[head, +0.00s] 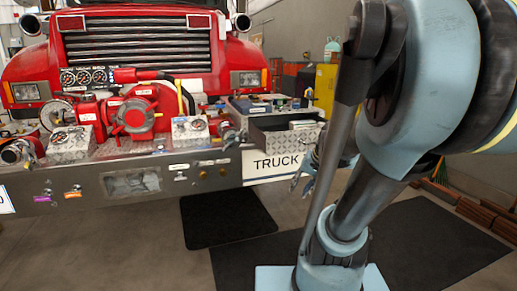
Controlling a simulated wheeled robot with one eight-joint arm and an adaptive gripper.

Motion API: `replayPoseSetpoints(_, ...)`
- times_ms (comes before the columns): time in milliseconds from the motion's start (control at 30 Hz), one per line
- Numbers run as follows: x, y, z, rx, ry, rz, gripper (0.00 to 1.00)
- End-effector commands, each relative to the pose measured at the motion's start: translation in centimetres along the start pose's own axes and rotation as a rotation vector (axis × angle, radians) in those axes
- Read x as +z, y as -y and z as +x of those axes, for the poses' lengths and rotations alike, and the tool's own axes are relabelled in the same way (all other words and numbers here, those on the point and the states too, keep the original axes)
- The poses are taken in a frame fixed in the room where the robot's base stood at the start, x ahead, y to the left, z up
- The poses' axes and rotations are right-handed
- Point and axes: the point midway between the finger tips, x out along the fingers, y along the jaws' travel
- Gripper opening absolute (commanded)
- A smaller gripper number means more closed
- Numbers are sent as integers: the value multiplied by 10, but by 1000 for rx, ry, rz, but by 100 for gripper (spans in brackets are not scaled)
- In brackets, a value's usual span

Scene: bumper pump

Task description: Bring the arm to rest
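My arm fills the right side of the head view and is bent, with its large blue joint close to the camera. My gripper (303,181) shows only in small part, just left of the arm link and in front of the truck's bumper. The rest of it is hidden behind the arm. Its fingers are too small and covered to tell whether they are open or shut, and I see nothing held in them.
A red fire truck (215,60) stands ahead, with a red pump (135,115) and gauges on its metal bumper (130,187). An open drawer (285,137) is near my arm. Dark mats (225,218) lie on the floor. A yellow cabinet (325,85) stands behind.

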Motion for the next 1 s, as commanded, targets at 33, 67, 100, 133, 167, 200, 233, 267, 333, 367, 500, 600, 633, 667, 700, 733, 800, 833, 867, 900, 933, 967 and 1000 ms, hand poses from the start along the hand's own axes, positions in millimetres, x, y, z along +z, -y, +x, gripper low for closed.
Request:
replayPoseSetpoints(33, 14, -4, -2, 29, 18, -34, 32)
replayPoseSetpoints(67, 21, -7, -2, 48, 29, -54, 32)
replayPoseSetpoints(100, 30, -11, -4, 73, 43, -78, 32)
replayPoseSetpoints(133, 38, -15, -5, 92, 53, -98, 32)
replayPoseSetpoints(167, 44, -18, -7, 112, 63, -117, 32)
replayPoseSetpoints(200, 52, -24, -8, 138, 75, -141, 32)
replayPoseSetpoints(233, 59, -27, -10, 156, 85, -159, 32)
replayPoseSetpoints(267, 64, -31, -11, 174, 94, -176, 32)
replayPoseSetpoints(333, 76, -40, -14, 216, 112, -215, 32)
replayPoseSetpoints(367, 81, -44, -15, 231, 120, -229, 32)
replayPoseSetpoints(500, 95, -58, -20, 288, 143, -281, 32)
replayPoseSetpoints(600, 100, -64, -23, 310, 153, -299, 32)
replayPoseSetpoints(633, 101, -65, -23, 314, 154, -302, 32)
replayPoseSetpoints(667, 101, -66, -23, 317, 155, -304, 32)
replayPoseSetpoints(700, 102, -66, -24, 319, 156, -306, 32)
replayPoseSetpoints(733, 102, -66, -24, 320, 156, -306, 32)
replayPoseSetpoints(800, 102, -66, -24, 320, 156, -306, 32)
replayPoseSetpoints(833, 101, -66, -24, 319, 156, -306, 32)
replayPoseSetpoints(867, 101, -66, -24, 319, 156, -306, 32)
replayPoseSetpoints(900, 101, -66, -24, 319, 156, -306, 32)
replayPoseSetpoints(933, 101, -66, -24, 319, 156, -306, 32)
replayPoseSetpoints(967, 101, -66, -23, 319, 156, -306, 32)
replayPoseSetpoints(1000, 101, -66, -23, 319, 156, -305, 32)
